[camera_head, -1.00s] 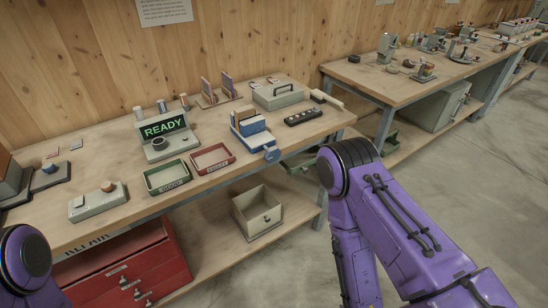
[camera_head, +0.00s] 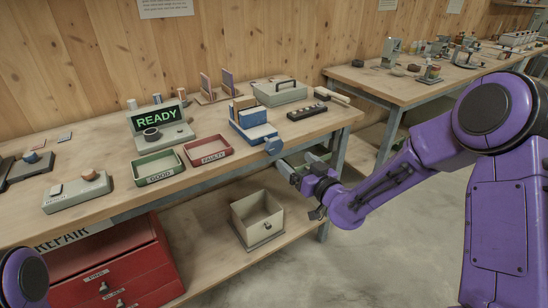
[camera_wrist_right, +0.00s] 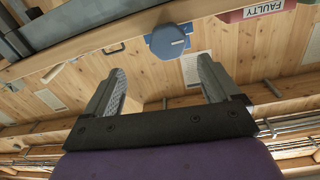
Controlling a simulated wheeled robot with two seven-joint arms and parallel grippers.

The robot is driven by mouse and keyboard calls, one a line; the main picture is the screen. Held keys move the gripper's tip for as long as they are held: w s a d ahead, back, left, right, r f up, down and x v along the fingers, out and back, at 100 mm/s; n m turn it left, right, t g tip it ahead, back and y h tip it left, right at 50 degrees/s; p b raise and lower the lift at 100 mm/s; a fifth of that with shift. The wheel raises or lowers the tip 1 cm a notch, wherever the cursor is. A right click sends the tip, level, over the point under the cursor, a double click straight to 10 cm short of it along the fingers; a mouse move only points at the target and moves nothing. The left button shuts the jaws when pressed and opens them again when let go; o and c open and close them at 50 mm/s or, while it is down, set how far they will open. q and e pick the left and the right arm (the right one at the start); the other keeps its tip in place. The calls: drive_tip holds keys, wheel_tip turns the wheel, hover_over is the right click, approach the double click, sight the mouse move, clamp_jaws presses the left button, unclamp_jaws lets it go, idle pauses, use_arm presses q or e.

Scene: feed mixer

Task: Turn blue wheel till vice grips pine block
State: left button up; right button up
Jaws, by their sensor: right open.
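The blue vice (camera_head: 254,130) stands at the front edge of the bench, with the tan pine block (camera_head: 245,103) upright at its jaws. I cannot tell whether the jaws touch the block. The blue wheel (camera_head: 274,146) is on the vice's front, just over the bench edge. It also shows in the right wrist view (camera_wrist_right: 168,40), beyond the fingertips. My right gripper (camera_head: 288,171) is open and empty, below and slightly right of the wheel and apart from it. In the right wrist view its fingers (camera_wrist_right: 160,66) are spread wide. My left gripper is out of view.
The green GOOD tray (camera_head: 158,167) and red FAULTY tray (camera_head: 208,150) lie left of the vice. An open bin (camera_head: 257,216) stands on the lower shelf. The floor in front is clear.

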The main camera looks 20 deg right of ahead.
sight(276, 146)
drive_tip(key=shift+n+y, duration=0.4)
drive_tip(key=shift+n, duration=0.4)
drive_tip(key=x, duration=0.3)
drive_tip(key=p+x, duration=0.1)
drive_tip(key=x, duration=0.7)
drive_tip(key=shift+s+a+r+p, duration=0.15)
drive_tip(key=shift+a+r+p, duration=0.1)
drive_tip(key=shift+a+p, duration=0.15)
drive_tip(key=c, duration=1)
drive_tip(key=shift+m, duration=1.2)
